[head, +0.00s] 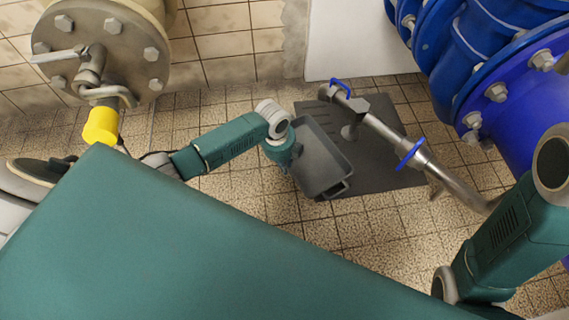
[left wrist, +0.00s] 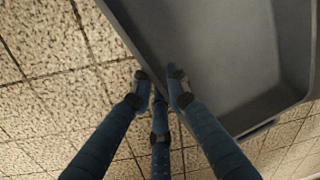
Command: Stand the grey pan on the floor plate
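The grey pan (head: 322,160) is a deep rectangular tray with a handle at its lower end. In the head view it covers the left part of the dark floor plate (head: 385,172). I cannot tell whether it touches the plate or hangs just above it. My left gripper (head: 291,158) is at the pan's left side. In the left wrist view the pan (left wrist: 225,60) fills the upper right, and the left gripper's fingertips (left wrist: 160,80) are closed about its rim, one inside and one outside. My right gripper is out of view; only the right arm shows.
A steel pipe with blue handles (head: 408,152) stands over the plate's right part, close to the pan. Large blue flanged pipes (head: 490,80) fill the upper right. A flanged valve with a yellow grip (head: 101,126) is at left. Tiled floor (head: 235,190) is clear left of the pan.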

